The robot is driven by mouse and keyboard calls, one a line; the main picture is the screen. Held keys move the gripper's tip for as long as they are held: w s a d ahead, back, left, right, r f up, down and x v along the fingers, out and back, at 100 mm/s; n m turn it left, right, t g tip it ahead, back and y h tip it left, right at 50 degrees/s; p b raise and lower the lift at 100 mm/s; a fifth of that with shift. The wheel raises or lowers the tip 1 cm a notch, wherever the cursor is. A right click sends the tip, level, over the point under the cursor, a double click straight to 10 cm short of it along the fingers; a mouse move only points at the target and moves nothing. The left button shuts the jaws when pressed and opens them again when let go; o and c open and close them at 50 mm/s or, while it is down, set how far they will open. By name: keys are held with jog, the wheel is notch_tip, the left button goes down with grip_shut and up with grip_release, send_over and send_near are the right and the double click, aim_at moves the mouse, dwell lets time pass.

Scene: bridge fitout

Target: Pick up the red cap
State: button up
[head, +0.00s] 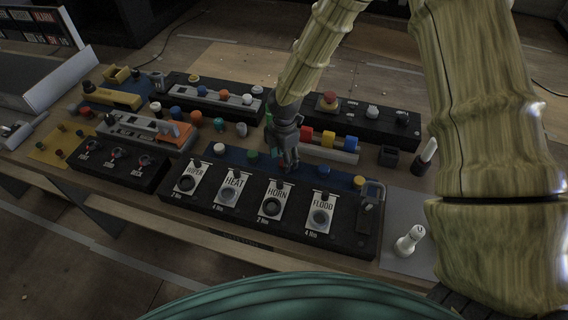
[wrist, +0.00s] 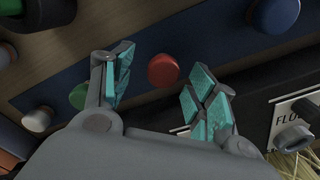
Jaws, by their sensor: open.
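The red cap (wrist: 163,70) is a small round piece on the blue strip (wrist: 130,88). In the wrist view it shows between the two teal-padded fingers of my gripper (wrist: 160,78), toward their tips. The fingers are spread apart, and a gap shows on each side of the cap. In the head view my gripper (head: 286,160) points down over the blue strip, between the green cap (head: 252,155) and the blue cap (head: 322,171). The red cap cannot be made out there, where the gripper covers the strip.
The green cap (wrist: 78,96) and blue cap (wrist: 275,15) flank the red one. A white cap (head: 219,148) and yellow cap (head: 359,181) share the strip. The black panel (head: 340,246) with labelled switches lies in front. Coloured blocks (head: 328,138) stand close behind.

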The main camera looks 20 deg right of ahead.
jog(key=shift+w+f, duration=0.3)
jog(key=shift+f, duration=0.05)
jog(key=shift+f+p, duration=0.3)
jog(key=shift+p, duration=0.1)
jog(key=shift+s+f, duration=0.25)
jog(key=shift+f, duration=0.05)
jog(key=shift+s+f, duration=0.1)
jog(key=shift+s, duration=0.65)
jog(key=shift+w+f, duration=0.5)
jog(key=shift+w, duration=0.2)
jog(key=shift+c, duration=1)
jog(key=shift+s+r, duration=0.25)
jog(key=shift+s, duration=0.1)
jog(key=c, duration=0.7)
jog(key=shift+w+f, duration=0.15)
jog(key=shift+c, duration=0.7)
jog(key=shift+r+b, duration=1.25)
jog(key=shift+r, duration=3.8)
